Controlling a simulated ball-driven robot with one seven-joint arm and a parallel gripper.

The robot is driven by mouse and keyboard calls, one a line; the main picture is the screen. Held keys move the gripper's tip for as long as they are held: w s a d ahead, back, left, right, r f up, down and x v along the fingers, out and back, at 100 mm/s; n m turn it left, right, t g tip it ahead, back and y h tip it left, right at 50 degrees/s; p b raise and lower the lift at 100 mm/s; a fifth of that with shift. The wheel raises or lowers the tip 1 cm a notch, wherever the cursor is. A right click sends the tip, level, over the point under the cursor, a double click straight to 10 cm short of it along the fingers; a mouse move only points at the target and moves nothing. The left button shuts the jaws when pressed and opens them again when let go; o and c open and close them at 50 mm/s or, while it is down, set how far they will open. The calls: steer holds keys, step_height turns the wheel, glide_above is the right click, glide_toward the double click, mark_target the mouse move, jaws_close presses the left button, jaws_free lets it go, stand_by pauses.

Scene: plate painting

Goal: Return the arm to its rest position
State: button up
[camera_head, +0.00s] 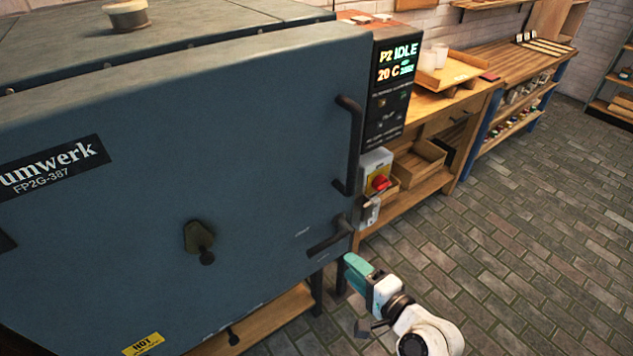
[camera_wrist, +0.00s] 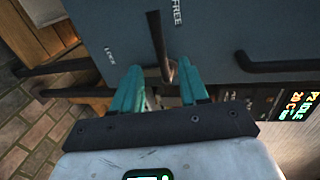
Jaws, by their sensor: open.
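My gripper (camera_head: 356,266) is low at the right edge of the kiln door, just below the short dark latch handle (camera_head: 330,236). The arm's white links come in from the bottom right. In the wrist view, the two teal fingers of my gripper (camera_wrist: 159,70) are spread apart. The dark latch handle (camera_wrist: 157,38) shows between and ahead of the fingertips. Nothing is seen gripped, and I cannot tell whether a finger touches the handle. The blue-grey kiln door (camera_head: 150,170) looks closed.
A long door handle (camera_head: 348,145) stands out above the latch. The control panel (camera_head: 392,90) reads P2 IDLE, 20 C. A wooden workbench (camera_head: 440,95) stands behind the kiln. The brick floor (camera_head: 530,230) at right is clear.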

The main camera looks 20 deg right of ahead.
steer(key=s+f+n+g, duration=0.6)
steer(key=s+n+g, duration=0.15)
steer(key=s, duration=0.35)
steer(key=s+d+n+g+h, duration=0.2)
steer(key=s+d+n+g, duration=0.1)
steer(key=s, duration=0.5)
steer(key=s+d+n+g+h, duration=0.3)
steer(key=s+d, duration=0.1)
steer(key=s, duration=0.4)
steer(key=shift+s+n, duration=0.25)
steer(key=shift+n, duration=0.1)
steer(key=shift+w+f+g, duration=0.1)
steer(key=shift+g, duration=0.15)
